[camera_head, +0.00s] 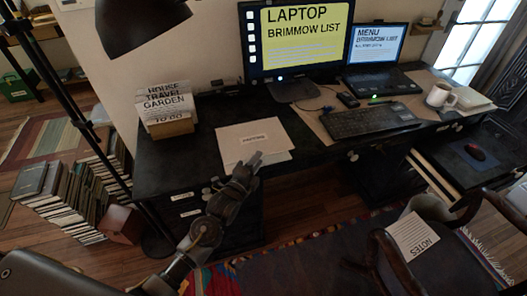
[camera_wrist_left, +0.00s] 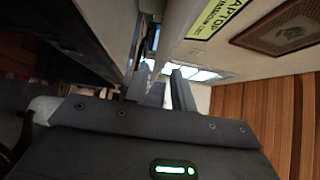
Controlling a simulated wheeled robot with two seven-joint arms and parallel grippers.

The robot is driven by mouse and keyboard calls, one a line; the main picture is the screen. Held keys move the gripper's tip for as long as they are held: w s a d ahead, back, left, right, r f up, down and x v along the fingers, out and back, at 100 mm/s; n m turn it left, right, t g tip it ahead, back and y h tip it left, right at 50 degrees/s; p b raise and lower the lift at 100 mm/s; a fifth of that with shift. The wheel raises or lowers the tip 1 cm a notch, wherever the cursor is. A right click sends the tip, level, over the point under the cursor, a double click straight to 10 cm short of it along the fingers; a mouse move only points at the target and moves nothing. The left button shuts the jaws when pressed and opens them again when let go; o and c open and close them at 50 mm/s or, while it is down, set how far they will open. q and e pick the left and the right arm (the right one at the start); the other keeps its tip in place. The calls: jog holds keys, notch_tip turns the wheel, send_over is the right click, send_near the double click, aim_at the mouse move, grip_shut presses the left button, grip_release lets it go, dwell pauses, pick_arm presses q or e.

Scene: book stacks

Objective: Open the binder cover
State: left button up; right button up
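The binder (camera_head: 248,136) is a pale beige, flat rectangle with a small dark label. It lies on the black desk, left of the keyboard, and its cover looks closed or nearly so. My left gripper (camera_head: 256,160) is at the binder's front edge, right of the middle, and hides part of that edge. In the left wrist view the two fingers of my left gripper (camera_wrist_left: 168,85) stand a little apart. I cannot tell whether the cover's edge lies between them or touches them. My right gripper is not in view.
The black desk (camera_head: 200,107) holds a box of cards (camera_head: 166,110) at left, and a monitor (camera_head: 296,40), laptop (camera_head: 378,65), keyboard (camera_head: 370,121) and mug (camera_head: 440,95) to the right. A lamp (camera_head: 140,22) hangs over the left end.

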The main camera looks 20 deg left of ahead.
aim_at(254, 144)
pick_arm(q)
jog(key=x, duration=0.5)
grip_shut()
dwell(1.4)
